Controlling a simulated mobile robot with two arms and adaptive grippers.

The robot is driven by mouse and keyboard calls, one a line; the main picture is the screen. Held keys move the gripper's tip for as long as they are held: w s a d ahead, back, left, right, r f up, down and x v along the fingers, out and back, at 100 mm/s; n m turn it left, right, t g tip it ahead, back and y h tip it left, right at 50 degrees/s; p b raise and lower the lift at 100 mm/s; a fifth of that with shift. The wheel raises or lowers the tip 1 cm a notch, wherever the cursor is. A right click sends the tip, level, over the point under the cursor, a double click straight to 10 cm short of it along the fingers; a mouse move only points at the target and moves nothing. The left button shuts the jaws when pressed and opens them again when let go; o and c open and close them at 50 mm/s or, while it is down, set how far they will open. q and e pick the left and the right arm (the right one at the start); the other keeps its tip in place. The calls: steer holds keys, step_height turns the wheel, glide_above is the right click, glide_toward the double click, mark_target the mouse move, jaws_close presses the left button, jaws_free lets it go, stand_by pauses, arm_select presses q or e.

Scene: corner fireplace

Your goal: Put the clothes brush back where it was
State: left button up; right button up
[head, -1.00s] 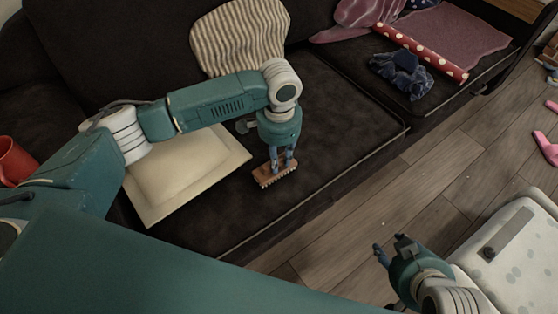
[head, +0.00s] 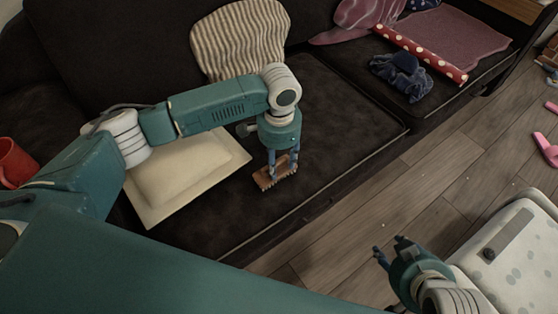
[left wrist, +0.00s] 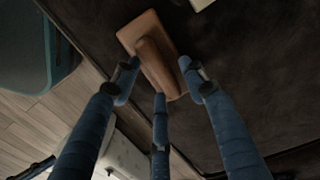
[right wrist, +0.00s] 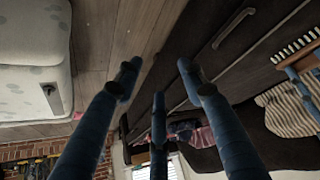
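In the left wrist view the brush (left wrist: 145,38) lies between and beyond the open fingers (left wrist: 160,85). The brush's pale bristles (right wrist: 296,48) also show in the right wrist view. My right gripper (head: 390,249) is open and empty over the floor. Exact contact between brush and seat is hard to see.
A cream cushion (head: 190,180) lies left of the brush, and a striped pillow (head: 238,40) leans behind. A dark blue cloth (head: 402,76) and a red dotted roll (head: 425,54) lie on the right seat. A red mug (head: 14,163) is far left. Open seat lies right of the brush.

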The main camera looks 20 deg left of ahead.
mark_target(279, 162)
arm_select(q)
steer(key=shift+r, duration=0.1)
step_height(279, 162, up, 6)
steer(key=shift+f+p, duration=0.15)
steer(key=shift+p, duration=0.85)
step_height(279, 162, up, 4)
steer(key=shift+f+p, duration=0.2)
steer(key=shift+p, duration=0.4)
step_height(279, 162, up, 3)
steer(key=shift+f+p, duration=0.1)
steer(key=shift+p, duration=0.2)
arm_select(e)
steer(key=s+d+f+g, duration=0.2)
steer(key=s+g, duration=0.1)
steer(key=s, duration=0.3)
steer(key=shift+s+f+h, duration=0.25)
steer(key=shift+s+h, duration=0.05)
steer(key=shift+h, duration=0.1)
